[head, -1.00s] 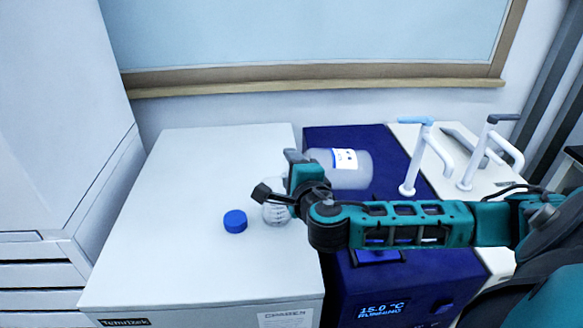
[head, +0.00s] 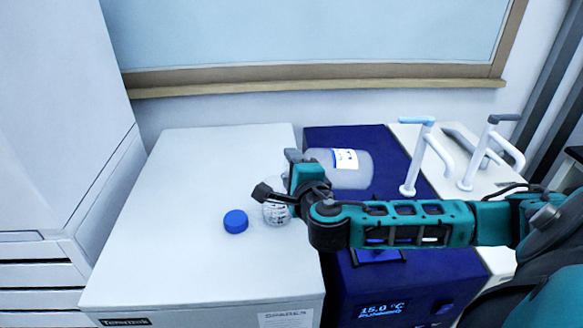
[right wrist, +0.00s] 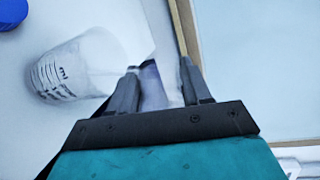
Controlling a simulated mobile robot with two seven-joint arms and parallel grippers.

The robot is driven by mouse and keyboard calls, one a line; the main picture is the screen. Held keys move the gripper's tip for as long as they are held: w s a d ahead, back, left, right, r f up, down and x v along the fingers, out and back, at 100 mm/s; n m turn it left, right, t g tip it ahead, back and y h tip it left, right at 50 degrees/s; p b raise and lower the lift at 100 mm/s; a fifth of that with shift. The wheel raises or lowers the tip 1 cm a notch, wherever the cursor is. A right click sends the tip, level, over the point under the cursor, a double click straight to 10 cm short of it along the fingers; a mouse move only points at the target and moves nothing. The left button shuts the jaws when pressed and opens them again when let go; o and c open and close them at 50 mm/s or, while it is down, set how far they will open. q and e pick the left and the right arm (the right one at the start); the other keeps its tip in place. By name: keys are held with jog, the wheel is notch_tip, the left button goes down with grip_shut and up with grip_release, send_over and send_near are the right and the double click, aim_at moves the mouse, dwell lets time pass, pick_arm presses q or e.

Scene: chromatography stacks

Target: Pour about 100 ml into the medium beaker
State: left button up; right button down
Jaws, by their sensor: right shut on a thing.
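A clear bottle with a white and blue label (head: 347,160) lies about horizontal in the air, its neck end toward the left. My right gripper (head: 292,168) is shut on it near the neck. In the right wrist view the gripper's fingers (right wrist: 158,82) stand on either side of a pale part of the bottle. The clear beaker with dark graduation marks (head: 276,213) stands on the white top, just below and left of the gripper, partly hidden by it. It also shows in the right wrist view (right wrist: 62,72). The liquid level is unclear. My left gripper is out of view.
A blue cap (head: 235,221) lies on the white cabinet top (head: 185,190), left of the beaker. A dark blue unit with a lit display (head: 380,310) stands to the right. White tap-like fittings (head: 415,160) rise further right. The white top's left side is clear.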

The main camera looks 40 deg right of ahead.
jog(key=shift+s+d+r+m+b, duration=0.2)
jog(key=shift+r+m+b, duration=0.1)
jog(key=shift+m, duration=0.6)
jog(key=shift+d+r+m+t+y, duration=0.15)
jog(key=shift+r+m+t, duration=0.2)
jog(key=shift+r+m, duration=0.4)
jog(key=shift+d+r+m+t+y, duration=0.15)
jog(key=shift+r+m+t, duration=0.25)
jog(key=shift+m, duration=0.55)
jog(key=shift+a, duration=0.1)
